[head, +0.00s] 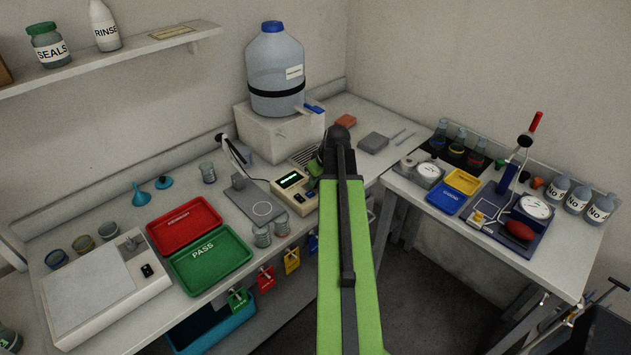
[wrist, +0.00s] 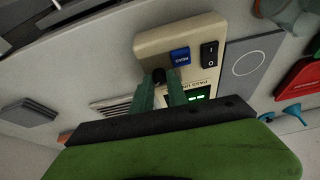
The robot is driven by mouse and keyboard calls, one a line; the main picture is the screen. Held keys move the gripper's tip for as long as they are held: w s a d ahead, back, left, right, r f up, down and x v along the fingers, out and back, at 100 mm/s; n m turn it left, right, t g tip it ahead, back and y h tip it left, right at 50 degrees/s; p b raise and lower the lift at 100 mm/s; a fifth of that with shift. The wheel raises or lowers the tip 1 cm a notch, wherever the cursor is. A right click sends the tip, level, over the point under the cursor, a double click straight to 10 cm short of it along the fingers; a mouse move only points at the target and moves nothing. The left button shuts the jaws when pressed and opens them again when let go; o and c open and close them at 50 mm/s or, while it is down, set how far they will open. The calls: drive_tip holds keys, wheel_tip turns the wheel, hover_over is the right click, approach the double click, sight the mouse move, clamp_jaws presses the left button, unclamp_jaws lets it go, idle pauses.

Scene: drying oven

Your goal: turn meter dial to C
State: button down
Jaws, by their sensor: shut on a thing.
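The meter (head: 294,190) is a beige box with a lit green display, standing on the bench left of my arm in the head view. In the wrist view the meter (wrist: 152,42) shows its blue READ button (wrist: 180,57), black rocker switch (wrist: 209,53) and display (wrist: 198,97). The black dial (wrist: 158,75) is between the tips of my gripper (wrist: 161,86), whose teal fingers are shut on it. The fingers cover part of the dial, and I cannot read its letters or its pointer.
A stand with a round plate (head: 262,208) is left of the meter. Glass beakers (head: 262,236) stand in front. Red (head: 184,222) and green (head: 212,262) trays lie further left. A large bottle (head: 275,75) on a white block is behind. A second table (head: 480,240) is at right.

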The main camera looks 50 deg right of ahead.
drive_tip(key=shift+a+m+h, duration=0.1)
drive_tip(key=shift+m+h, duration=0.3)
drive_tip(key=shift+m, duration=0.7)
drive_tip(key=c, duration=1.6)
unclamp_jaws()
drive_tip(key=shift+r, duration=0.15)
drive_tip(key=p+v, duration=1.6)
drive_tip(key=v, duration=0.1)
drive_tip(key=shift+w+a+r, duration=0.15)
drive_tip(key=shift+w, duration=0.05)
